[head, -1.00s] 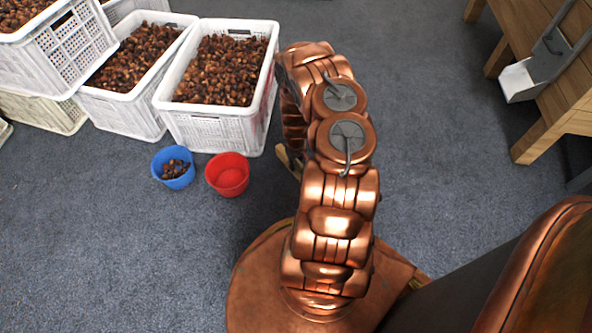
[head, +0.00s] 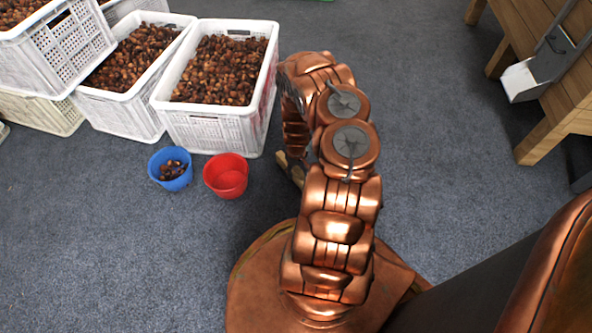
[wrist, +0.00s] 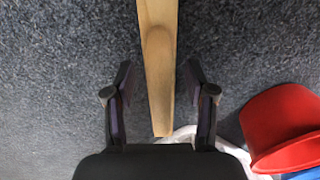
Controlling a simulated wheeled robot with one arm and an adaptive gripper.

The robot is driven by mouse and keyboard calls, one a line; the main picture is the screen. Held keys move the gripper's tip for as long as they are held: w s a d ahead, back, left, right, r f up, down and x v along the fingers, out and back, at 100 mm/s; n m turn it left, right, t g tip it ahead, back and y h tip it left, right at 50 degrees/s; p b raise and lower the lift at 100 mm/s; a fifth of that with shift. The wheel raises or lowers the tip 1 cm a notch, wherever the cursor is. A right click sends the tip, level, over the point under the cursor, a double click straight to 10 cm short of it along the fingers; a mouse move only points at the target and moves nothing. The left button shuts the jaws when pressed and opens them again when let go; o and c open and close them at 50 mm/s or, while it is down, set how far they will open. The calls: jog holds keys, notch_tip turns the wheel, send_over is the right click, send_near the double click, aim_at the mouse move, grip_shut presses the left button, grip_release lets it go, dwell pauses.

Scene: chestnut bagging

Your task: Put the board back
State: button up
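The board (wrist: 158,60) is a light wooden strip that runs from the top of the wrist view down between my fingers. My gripper (wrist: 158,68) is open, with one finger on each side of the board and a visible gap on both sides. In the head view a small wooden piece, seemingly the board (head: 291,168), shows left of my arm near the floor. Most of it is hidden behind the arm, and so is my gripper. I cannot tell how high the fingers are relative to the board.
A red bucket (head: 226,177) and a blue bucket (head: 171,170) with some chestnuts stand on the carpet left of my arm. White crates (head: 215,130) full of chestnuts stand behind them. A wooden table (head: 563,110) with a metal scoop (head: 545,65) is at the right. Carpet between is clear.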

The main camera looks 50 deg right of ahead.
jog(key=shift+r, duration=0.1)
notch_tip(320, 180, up, 12)
jog(key=p, duration=0.6)
jog(key=shift+r+p, duration=0.1)
jog(key=shift+p, duration=0.2)
jog(key=a+r+g, duration=0.1)
jog(key=a+r, duration=0.7)
jog(key=r, duration=0.5)
jog(key=a+r, duration=0.8)
jog(key=r, duration=0.6)
jog(key=s+a+r+n+g, duration=0.1)
jog(key=s+a+r+g, duration=0.1)
jog(key=s+a+r, duration=1.2)
jog(key=s, duration=0.4)
jog(key=s+a+r+n, duration=0.1)
jog(key=s+a+r, duration=0.2)
jog(key=s, duration=0.4)
jog(key=shift+g, duration=0.4)
jog(key=shift+s, duration=0.1)
